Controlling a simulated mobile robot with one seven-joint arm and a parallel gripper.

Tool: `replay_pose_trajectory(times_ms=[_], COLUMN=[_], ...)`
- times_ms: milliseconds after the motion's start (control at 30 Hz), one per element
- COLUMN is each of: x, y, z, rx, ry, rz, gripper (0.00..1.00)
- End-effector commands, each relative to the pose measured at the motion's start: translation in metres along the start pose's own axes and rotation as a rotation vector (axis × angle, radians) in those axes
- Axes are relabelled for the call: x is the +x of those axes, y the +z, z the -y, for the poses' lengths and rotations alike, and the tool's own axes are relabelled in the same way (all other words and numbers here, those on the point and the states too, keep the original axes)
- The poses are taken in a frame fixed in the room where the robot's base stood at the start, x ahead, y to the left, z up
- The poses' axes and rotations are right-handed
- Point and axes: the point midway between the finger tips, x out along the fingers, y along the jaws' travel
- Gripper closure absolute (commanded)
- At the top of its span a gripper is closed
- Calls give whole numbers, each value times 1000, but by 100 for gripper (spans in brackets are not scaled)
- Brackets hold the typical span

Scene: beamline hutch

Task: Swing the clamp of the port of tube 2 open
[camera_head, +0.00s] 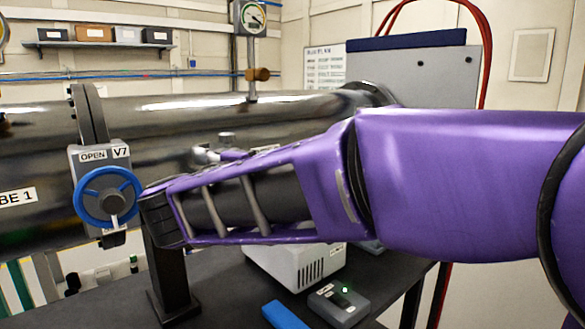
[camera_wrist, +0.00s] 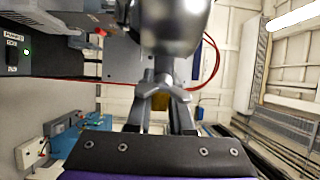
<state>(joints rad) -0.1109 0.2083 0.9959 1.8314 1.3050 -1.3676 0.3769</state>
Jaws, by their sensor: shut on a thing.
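The steel tube run (camera_head: 290,105) crosses the head view; the part right of valve V7 (camera_head: 105,185) seems to be tube 2. A small metal fitting (camera_head: 204,155) sticks out of it, partly behind my arm. In the wrist view a rounded metal port end (camera_wrist: 175,22) hangs over my fingers, with a metal wing-shaped clamp piece (camera_wrist: 163,93) just below it. My gripper (camera_wrist: 162,82) is shut on that clamp piece, one finger on each side. In the head view my fingertips are hidden or cannot be told apart. How far the clamp is swung cannot be told.
The dark bench (camera_head: 225,290) carries a white vented box (camera_head: 295,262), a small control box (camera_head: 338,304) with a green light and a blue block (camera_head: 285,315). A gauge (camera_head: 251,18) stands above the tube. Red cables (camera_head: 486,60) hang by a grey cabinet (camera_head: 420,75).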

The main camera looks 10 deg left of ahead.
Motion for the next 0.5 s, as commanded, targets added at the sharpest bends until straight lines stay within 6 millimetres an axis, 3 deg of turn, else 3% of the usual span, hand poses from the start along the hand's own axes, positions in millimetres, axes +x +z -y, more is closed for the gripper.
replay_pose_trajectory(times_ms=[500], x=[-3], y=[-1], z=[2], rx=[2], ry=[-4], rz=[-35], gripper=[100])
